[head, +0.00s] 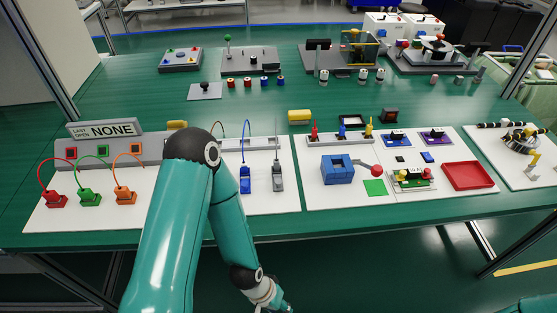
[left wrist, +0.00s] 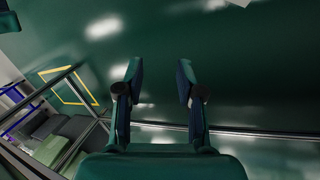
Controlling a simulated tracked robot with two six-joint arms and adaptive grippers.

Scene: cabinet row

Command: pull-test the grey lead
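The grey lead (head: 278,178) is a grey plug standing on the white panel, right of the blue lead (head: 245,179). Its thin grey wire rises behind it to the long grey socket box (head: 256,143). My left gripper (head: 280,306) hangs low in front of the table's front edge, well below and apart from the grey lead. In the left wrist view, the left gripper (left wrist: 160,82) is open and empty, over dark green floor. The grey lead does not show in that view. My right gripper is not in view.
Red (head: 56,198), green (head: 89,197) and orange (head: 124,195) leads stand to the left. A sign reading "LAST OPEN NONE" (head: 105,129) stands behind them. My left arm hides the panel's middle. A blue block (head: 337,169) and red tray (head: 468,176) are to the right.

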